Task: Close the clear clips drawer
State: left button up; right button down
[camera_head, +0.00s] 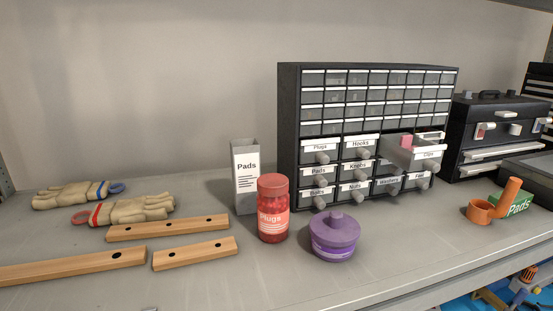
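The clear drawer labelled Clips (427,156) sticks out of the right part of the black drawer cabinet (288,130). It is pulled open toward the front, in the upper row of large labelled drawers. A pink-red item (405,142) shows in or just behind it. The drawer partly covers the drawers below it, such as Washers (388,184). The other labelled drawers, such as Hooks (360,144) and Plugs (320,148), look shut. Neither of my grippers is in view.
A red Plugs jar (272,212), a purple lidded pot (334,238) and a Pads box (246,180) stand before and left of the cabinet. Gloves (130,211) and wooden bars (168,228) lie left. A black toolbox (490,112) stands right.

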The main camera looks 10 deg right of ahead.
aim_at(389, 147)
jog(key=z, duration=1.35)
